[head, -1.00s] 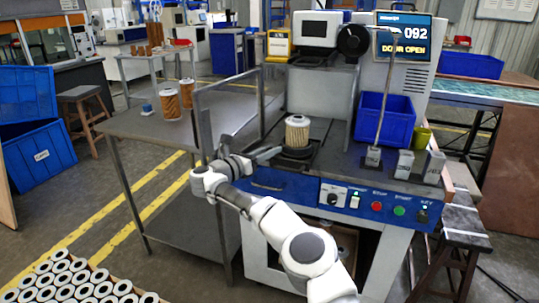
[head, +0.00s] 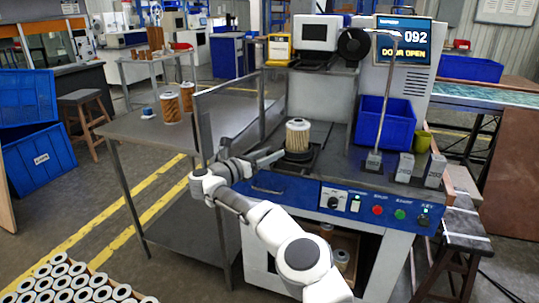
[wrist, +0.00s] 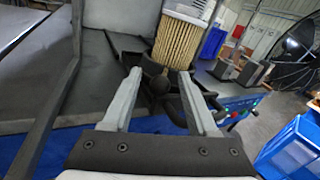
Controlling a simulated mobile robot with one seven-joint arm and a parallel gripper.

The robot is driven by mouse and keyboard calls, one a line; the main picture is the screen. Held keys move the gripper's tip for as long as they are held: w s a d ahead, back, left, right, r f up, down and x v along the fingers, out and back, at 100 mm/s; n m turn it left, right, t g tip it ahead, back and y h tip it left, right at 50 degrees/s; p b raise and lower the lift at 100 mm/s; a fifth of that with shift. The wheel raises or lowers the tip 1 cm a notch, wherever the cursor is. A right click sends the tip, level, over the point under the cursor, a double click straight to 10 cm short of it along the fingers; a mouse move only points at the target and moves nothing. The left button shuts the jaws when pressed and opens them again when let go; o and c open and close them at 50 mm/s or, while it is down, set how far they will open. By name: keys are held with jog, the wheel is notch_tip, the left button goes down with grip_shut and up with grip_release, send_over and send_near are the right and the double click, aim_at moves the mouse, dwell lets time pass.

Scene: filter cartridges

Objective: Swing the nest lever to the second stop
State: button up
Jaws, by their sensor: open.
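A pleated tan filter cartridge (head: 298,136) with a pale top stands upright on the dark round nest (head: 299,158) on the machine's deck. It also shows at the top of the wrist view (wrist: 180,42). The nest lever's dark ball knob (wrist: 158,86) appears between my fingertips in the wrist view; I cannot tell whether either finger touches it. In the head view the lever is too small or hidden to make out. My gripper (wrist: 157,80) is open, its two grey fingers pointing at the nest. In the head view my gripper (head: 268,159) is just left of the nest.
The machine's display (head: 403,40) reads "DOOR OPEN". A frame post (head: 203,135) stands close left of my gripper. A blue bin (head: 385,121) and grey blocks (head: 404,167) are on the deck at right. Buttons line the blue front panel (head: 376,207).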

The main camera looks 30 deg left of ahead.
jog(key=p+v, duration=0.2)
jog(key=v, duration=1.5)
jog(key=shift+s+p, duration=0.2)
jog(key=shift+p, duration=0.2)
